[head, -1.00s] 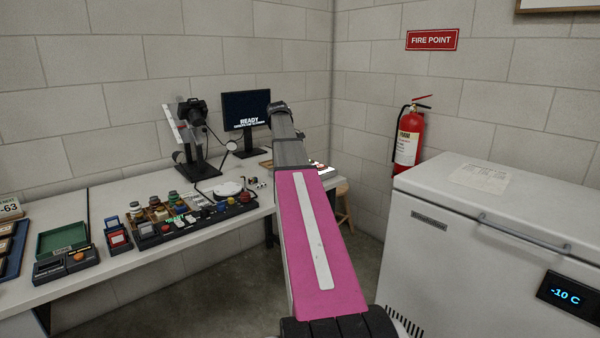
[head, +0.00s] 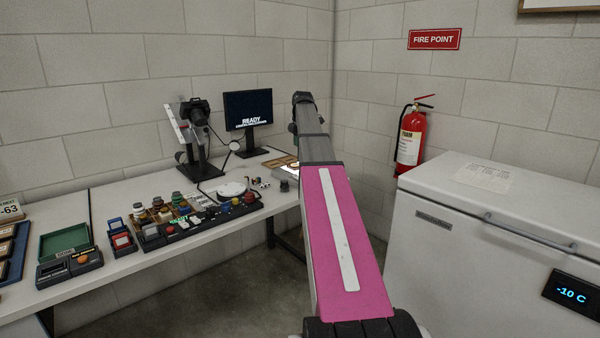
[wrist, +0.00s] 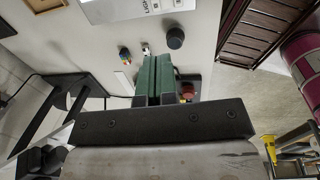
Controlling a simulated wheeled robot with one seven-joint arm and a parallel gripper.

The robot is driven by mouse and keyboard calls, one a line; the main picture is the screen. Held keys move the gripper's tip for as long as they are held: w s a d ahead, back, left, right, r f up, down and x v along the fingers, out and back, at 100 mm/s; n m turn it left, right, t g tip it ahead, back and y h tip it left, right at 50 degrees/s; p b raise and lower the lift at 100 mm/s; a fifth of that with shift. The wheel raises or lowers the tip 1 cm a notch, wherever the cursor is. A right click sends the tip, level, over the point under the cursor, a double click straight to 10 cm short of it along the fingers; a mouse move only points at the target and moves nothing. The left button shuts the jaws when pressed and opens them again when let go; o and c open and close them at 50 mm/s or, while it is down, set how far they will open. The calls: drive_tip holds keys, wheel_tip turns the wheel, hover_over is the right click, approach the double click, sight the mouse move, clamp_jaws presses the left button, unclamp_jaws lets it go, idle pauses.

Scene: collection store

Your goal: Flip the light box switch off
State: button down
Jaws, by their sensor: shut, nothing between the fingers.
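The light box (wrist: 128,10) shows at the top of the wrist view as a pale panel with dark lettering, cut off by the frame edge. In the head view a bright strip of the light box (head: 290,169) shows on the bench, mostly hidden behind my arm. I cannot clearly make out its switch. My gripper (wrist: 157,60) shows in the wrist view with its green fingers shut together and empty. The fingertips point toward the light box and appear apart from it.
A dark round knob (wrist: 175,38) is close to the fingertips, and a red button (wrist: 187,90) sits right of the fingers. A monitor (head: 248,109), a camera stand (head: 197,135) and a tray of small items (head: 190,220) stand on the bench. A white freezer (head: 490,240) is at right.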

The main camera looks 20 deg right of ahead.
sight(296, 176)
idle(0.4)
drive_tip(key=f, duration=0.4)
drive_tip(key=w+f, duration=0.1)
drive_tip(key=f, duration=0.8)
drive_tip(key=shift+w+a+f, duration=0.35)
drive_tip(key=shift+w+f, duration=0.05)
drive_tip(key=shift+w+f, duration=0.1)
drive_tip(key=shift+f, duration=0.15)
drive_tip(key=shift+s, duration=0.2)
